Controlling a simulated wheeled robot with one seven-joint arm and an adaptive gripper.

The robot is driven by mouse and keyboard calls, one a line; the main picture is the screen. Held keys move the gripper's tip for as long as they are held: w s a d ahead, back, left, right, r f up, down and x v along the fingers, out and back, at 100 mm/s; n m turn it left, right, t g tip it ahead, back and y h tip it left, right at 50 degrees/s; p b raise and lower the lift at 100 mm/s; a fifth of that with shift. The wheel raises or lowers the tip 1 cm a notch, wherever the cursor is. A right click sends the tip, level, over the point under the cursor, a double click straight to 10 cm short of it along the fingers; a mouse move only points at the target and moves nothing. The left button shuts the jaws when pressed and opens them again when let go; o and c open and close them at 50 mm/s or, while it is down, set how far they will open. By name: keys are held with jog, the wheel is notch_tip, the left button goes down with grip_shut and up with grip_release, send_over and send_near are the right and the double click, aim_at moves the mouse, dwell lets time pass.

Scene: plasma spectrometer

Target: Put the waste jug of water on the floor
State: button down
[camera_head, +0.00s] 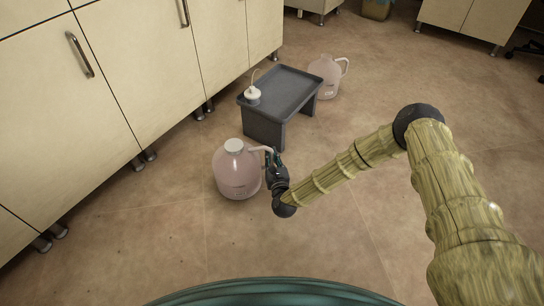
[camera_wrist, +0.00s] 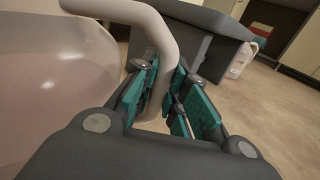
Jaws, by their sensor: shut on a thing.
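The near jug (camera_head: 236,172) is clear with pinkish liquid, a white cap and a pale handle. It looks upright, at or just above the floor in front of the small grey table; I cannot tell if its base touches. My gripper (camera_head: 272,158) is at the jug's right side, shut on its handle. In the wrist view the teal finger pads of my gripper (camera_wrist: 165,100) close around the pale handle (camera_wrist: 162,45), and the jug's body (camera_wrist: 55,95) fills the left. A second, similar jug (camera_head: 326,77) stands on the floor behind the table.
The low grey table (camera_head: 290,88) holds a small white cap with a tube (camera_head: 253,94) at its left end. Cream cabinets (camera_head: 130,70) on metal legs line the left. Floor to the right and in front is open.

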jog(key=shift+w+a+r, duration=0.1)
jog(key=shift+r, duration=0.15)
jog(key=c, duration=1.4)
grip_release()
jog(key=shift+f, duration=0.25)
jog(key=shift+c, duration=0.2)
jog(key=s+d+p, duration=0.2)
jog(key=s+p, duration=0.2)
jog(key=s, duration=0.8)
jog(key=shift+p, duration=0.4)
jog(key=shift+d, duration=0.1)
